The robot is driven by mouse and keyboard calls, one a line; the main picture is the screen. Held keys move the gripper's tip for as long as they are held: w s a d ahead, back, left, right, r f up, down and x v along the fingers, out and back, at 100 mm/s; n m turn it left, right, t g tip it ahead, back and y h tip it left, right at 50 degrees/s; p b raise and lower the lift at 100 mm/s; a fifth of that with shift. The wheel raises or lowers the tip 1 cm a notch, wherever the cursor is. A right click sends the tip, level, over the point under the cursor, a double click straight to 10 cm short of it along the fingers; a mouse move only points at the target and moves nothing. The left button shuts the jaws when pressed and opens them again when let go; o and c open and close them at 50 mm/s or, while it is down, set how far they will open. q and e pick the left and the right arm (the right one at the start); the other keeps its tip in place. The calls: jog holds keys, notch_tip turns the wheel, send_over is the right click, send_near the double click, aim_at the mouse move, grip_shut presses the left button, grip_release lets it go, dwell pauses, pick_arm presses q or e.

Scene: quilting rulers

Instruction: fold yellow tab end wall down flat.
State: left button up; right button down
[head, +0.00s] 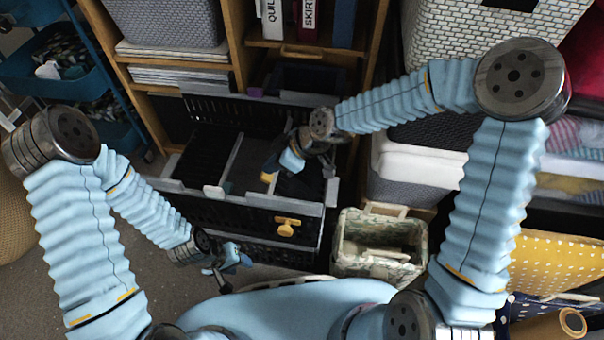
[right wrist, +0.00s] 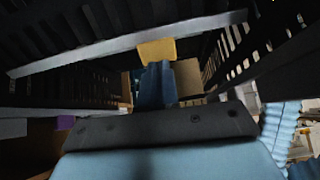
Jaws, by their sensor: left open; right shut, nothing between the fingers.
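A black slatted crate (head: 190,203) with grey rims stands low in the middle of the head view. A small yellow tab (head: 267,177) shows inside its outline, beside my right gripper (head: 279,170). In the right wrist view the yellow tab (right wrist: 157,52) sits at a grey rim, just beyond the blue fingers of my right gripper (right wrist: 158,72). That gripper is shut and empty; I cannot tell whether it touches the tab. The wall under the tab is mostly hidden by the gripper. My left gripper (head: 228,272) is open and empty, in front of the crate.
A yellow latch-like piece (head: 287,226) is on the crate's near side. A patterned fabric bin (head: 380,242) stands to the right. A wooden shelf (head: 240,45) is behind, and a blue trolley (head: 60,75) is at the left. Grey floor (head: 120,245) is clear at the left.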

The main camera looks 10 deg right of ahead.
jog(key=shift+b+x, duration=0.8)
jog(key=shift+x, duration=0.05)
jog(key=shift+a+f, duration=0.15)
jog(key=shift+a, duration=0.05)
jog(key=shift+w+a+f+g+h, duration=0.35)
jog(key=shift+a+f+h, duration=0.65)
jog(key=shift+f, duration=0.6)
jog(key=shift+w+a+f+g+h, duration=0.3)
jog(key=shift+a+f+h, duration=0.6)
jog(key=shift+f, duration=0.65)
jog(key=shift+w+a+f+g+h, duration=0.35)
jog(key=shift+a+f+h, duration=0.4)
jog(key=shift+f+h, duration=0.65)
jog(key=shift+f, duration=0.15)
